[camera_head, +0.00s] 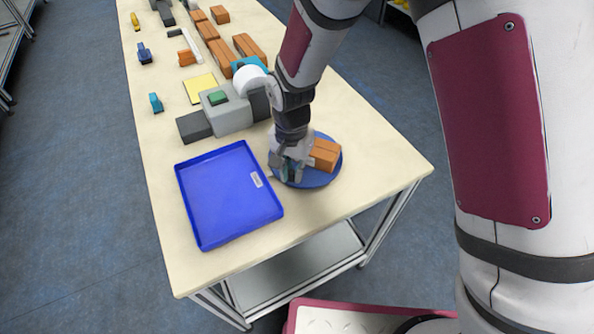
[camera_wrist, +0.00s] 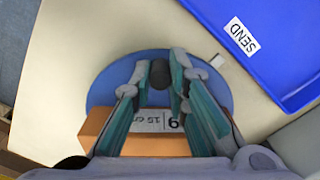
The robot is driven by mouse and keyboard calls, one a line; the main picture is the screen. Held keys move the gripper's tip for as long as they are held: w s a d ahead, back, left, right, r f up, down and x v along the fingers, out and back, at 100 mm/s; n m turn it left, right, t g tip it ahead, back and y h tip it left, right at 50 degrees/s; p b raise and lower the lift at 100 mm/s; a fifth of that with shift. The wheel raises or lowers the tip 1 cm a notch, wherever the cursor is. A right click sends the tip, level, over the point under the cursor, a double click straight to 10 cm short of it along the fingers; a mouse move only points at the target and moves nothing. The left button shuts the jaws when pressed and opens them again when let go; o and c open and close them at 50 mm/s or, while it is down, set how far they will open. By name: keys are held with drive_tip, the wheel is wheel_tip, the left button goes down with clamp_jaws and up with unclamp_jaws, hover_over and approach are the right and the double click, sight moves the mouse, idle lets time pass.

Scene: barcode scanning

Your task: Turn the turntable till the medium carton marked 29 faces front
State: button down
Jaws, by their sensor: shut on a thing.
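The blue turntable (camera_head: 320,182) lies near the right edge of the table, and it fills the middle of the wrist view (camera_wrist: 106,90). An orange-brown carton (camera_head: 325,153) sits on it, right of my gripper (camera_head: 287,174). In the wrist view the carton (camera_wrist: 155,146) shows below and between my fingers. Its white label (camera_wrist: 150,121) shows a 9 and "15 c"; the rest is hidden by a finger. My gripper (camera_wrist: 161,74) is shut on a dark round knob (camera_wrist: 160,74) on the turntable.
A blue tray (camera_head: 182,191) marked SEND stands left of the turntable, close to it. A small pale tab (camera_wrist: 218,60) lies between them. Behind are a grey scanner-like device (camera_head: 232,118), a dark block (camera_head: 193,127) and several brown cartons (camera_head: 222,55).

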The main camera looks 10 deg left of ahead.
drive_tip(key=shift+w+a+r+m+p, duration=0.1)
drive_tip(key=shift+w+a+m+p, duration=0.3)
drive_tip(key=shift+a+m, duration=0.5)
drive_tip(key=shift+w+a+m+p, duration=0.3)
drive_tip(key=shift+w+a+m, duration=0.15)
drive_tip(key=shift+m, duration=0.85)
drive_tip(key=shift+w+a+m+p, duration=0.2)
drive_tip(key=shift+w+a+m, duration=0.2)
drive_tip(key=shift+m, duration=0.35)
drive_tip(key=shift+w+a+m+p, duration=0.2)
drive_tip(key=shift+w+a+m, duration=0.15)
drive_tip(key=shift+m, duration=0.4)
drive_tip(key=shift+w+a, duration=0.1)
drive_tip(key=c, duration=1.5)
unclamp_jaws()
drive_tip(key=shift+c, duration=0.2)
wheel_tip(320, 180, up, 12)
